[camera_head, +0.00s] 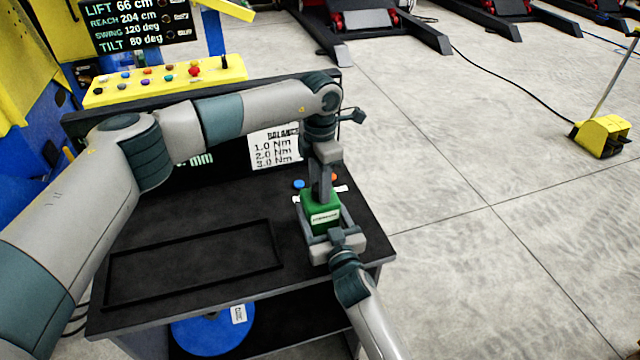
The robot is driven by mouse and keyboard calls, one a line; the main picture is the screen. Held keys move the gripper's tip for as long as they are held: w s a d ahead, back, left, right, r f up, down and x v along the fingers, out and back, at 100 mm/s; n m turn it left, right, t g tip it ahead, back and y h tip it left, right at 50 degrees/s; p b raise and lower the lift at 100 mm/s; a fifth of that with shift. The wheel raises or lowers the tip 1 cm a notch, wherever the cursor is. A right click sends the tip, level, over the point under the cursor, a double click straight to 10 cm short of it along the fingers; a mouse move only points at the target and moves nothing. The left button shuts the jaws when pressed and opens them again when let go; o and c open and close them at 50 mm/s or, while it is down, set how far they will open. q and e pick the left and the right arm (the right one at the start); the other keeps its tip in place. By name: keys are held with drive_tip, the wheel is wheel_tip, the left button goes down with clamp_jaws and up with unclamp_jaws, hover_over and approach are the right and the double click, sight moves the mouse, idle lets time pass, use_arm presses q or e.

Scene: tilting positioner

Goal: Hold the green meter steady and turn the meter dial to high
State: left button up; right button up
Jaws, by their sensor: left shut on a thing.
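The green meter (323,222) is a small green box with a white label, near the right edge of the dark bench top. My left gripper (320,195) points straight down over the meter and is shut at its top, where the dial sits. The dial itself is hidden by the fingers, so its setting cannot be read. My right gripper (328,214) comes from the bottom, with a finger on each side of the meter. I cannot tell whether these fingers press on it.
A dark bench (190,215) carries an empty raised frame (195,283). A blue disc (212,332) lies below. Open concrete floor (480,190) is at right, with a yellow pedal box (603,137).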

use_arm(q)
drive_tip(key=shift+a+m, duration=0.1)
drive_tip(key=shift+m, duration=0.4)
drive_tip(key=shift+w, duration=0.1)
drive_tip(key=o, duration=1)
drive_tip(key=shift+o, duration=0.2)
drive_tip(key=shift+r, duration=0.1)
wheel_tip(320, 180, up, 12)
